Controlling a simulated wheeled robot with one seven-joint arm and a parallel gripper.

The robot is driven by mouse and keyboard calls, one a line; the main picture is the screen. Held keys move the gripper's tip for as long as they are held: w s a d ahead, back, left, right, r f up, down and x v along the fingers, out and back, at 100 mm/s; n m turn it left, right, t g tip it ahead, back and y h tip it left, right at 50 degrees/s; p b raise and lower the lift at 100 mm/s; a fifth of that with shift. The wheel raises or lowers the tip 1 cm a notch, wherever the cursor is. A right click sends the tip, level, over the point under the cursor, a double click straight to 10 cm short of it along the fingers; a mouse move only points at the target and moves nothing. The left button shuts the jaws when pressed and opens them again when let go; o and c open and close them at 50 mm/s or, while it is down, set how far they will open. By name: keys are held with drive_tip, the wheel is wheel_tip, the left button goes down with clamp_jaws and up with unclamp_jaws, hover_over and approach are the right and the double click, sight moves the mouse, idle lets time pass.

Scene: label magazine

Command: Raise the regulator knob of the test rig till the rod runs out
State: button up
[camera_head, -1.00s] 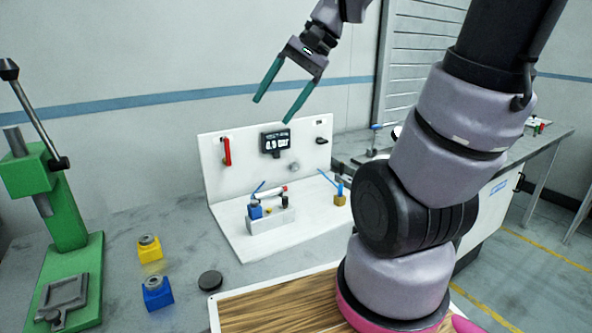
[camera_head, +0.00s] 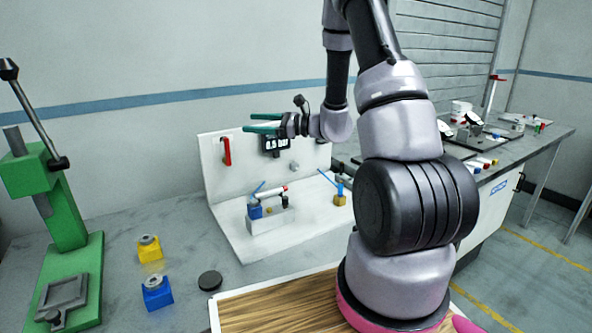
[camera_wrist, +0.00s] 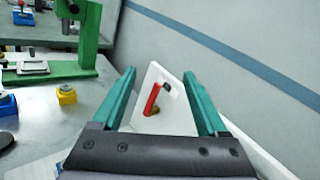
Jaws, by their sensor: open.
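The test rig has a white upright panel (camera_head: 212,180) on a white base. A small grey round knob (camera_head: 294,167), which looks like the regulator knob, sits on the panel below the dark display (camera_head: 272,153). The display is partly covered by my gripper, and its reading is hard to make out. My gripper (camera_head: 250,122) is open and empty, near the panel's top, pointing left. The wrist view shows its teal fingers (camera_wrist: 159,73) with the panel beyond.
A red handle (camera_head: 227,151) is on the panel's left; it also shows in the wrist view (camera_wrist: 151,101). A green press (camera_head: 65,220) stands at the left. Yellow (camera_head: 149,250) and blue (camera_head: 157,294) blocks and a black disc (camera_head: 210,281) lie on the bench. A wooden board (camera_head: 280,305) is in front.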

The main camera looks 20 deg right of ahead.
drive_tip(key=w+d+f+m+t+h, duration=0.3)
drive_tip(key=d+f+m, duration=0.1)
drive_tip(key=d+f, duration=0.15)
drive_tip(key=w+d+f+m+t+h, duration=0.3)
drive_tip(key=d+f+m+t, duration=0.1)
drive_tip(key=f, duration=0.3)
drive_tip(key=m+t+h, duration=0.1)
drive_tip(key=m+h, duration=0.3)
drive_tip(key=h, duration=0.2)
approach(296, 168)
drive_tip(key=shift+w+a, duration=0.25)
drive_tip(key=shift+w, duration=0.35)
drive_tip(key=shift+w+a, duration=0.25)
drive_tip(key=shift+w, duration=0.3)
drive_tip(key=shift+w+d+f, duration=0.1)
drive_tip(key=shift+d+f, duration=0.1)
drive_tip(key=shift+w+a, duration=0.25)
drive_tip(key=shift+w, duration=0.9)
drive_tip(key=shift+w+a, duration=0.25)
drive_tip(key=shift+w, duration=0.95)
drive_tip(key=shift+w+a, duration=0.2)
drive_tip(key=shift+w, duration=0.95)
